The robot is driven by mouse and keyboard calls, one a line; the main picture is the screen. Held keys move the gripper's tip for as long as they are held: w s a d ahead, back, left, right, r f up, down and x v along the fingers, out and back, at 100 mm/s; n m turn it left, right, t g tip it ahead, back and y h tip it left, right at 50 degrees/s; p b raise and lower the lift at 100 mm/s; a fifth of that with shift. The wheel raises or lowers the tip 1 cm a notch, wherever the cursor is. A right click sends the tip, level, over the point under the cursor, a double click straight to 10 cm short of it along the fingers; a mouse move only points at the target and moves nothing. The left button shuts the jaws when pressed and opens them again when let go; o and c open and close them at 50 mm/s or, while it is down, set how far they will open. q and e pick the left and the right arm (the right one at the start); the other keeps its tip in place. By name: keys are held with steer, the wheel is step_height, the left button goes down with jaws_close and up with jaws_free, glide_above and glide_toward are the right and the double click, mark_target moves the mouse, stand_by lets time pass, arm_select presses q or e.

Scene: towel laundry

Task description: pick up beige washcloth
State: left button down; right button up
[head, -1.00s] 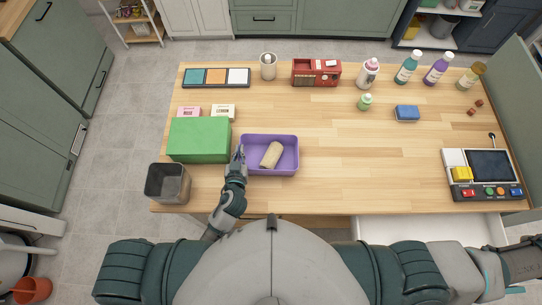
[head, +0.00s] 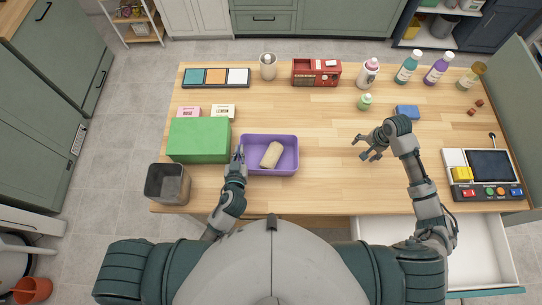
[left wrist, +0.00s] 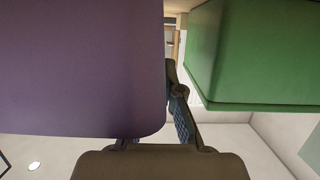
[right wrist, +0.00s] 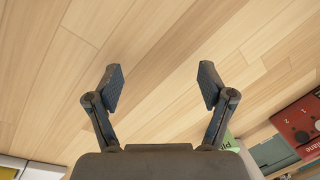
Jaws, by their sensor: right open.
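The beige washcloth (head: 271,154) lies rolled up inside the purple bin (head: 287,139) on the table, left of centre. My left gripper (head: 240,154) is at the left wall of the bin, between it and the green box. In the left wrist view the bin (left wrist: 80,65) fills the left side and hides one finger, so I cannot tell whether the jaws hold the wall. My right gripper (head: 361,149) is open and empty over the bare table, right of the bin; its spread fingers (right wrist: 161,88) show wood beyond them.
The green box (head: 199,140) stands close to the left of the bin. A grey metal container (head: 167,184) is at the front left corner. A device with a screen (head: 489,165) is at the right. An open drawer (head: 485,250) sticks out below the right front edge.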

mark_target(272, 155)
steer(key=a+r, duration=0.1)
steer(key=a, duration=0.4)
steer(key=a+r+n, duration=0.1)
steer(key=a+r, duration=0.1)
steer(key=a, duration=0.4)
steer(key=a+r+n+y, duration=0.1)
steer(key=a, duration=0.4)
steer(key=shift+w+a+r, duration=0.2)
steer(key=shift+a+r, duration=0.1)
steer(key=s+a+r+n, duration=0.1)
steer(key=s+a+r, duration=0.15)
steer(key=a, duration=0.45)
steer(key=s+a+r+n, duration=0.2)
steer(key=a+r, duration=0.2)
steer(key=a, duration=0.3)
steer(key=shift+y, duration=0.3)
steer(key=x, duration=0.5)
steer(key=shift+w+a+f, duration=0.15)
steer(key=shift+a+f, duration=0.15)
steer(key=shift+a, duration=0.1)
steer(key=x, duration=0.5)
steer(key=shift+a+f, duration=0.2)
steer(key=shift+f, duration=0.15)
steer(key=c, duration=1.2)
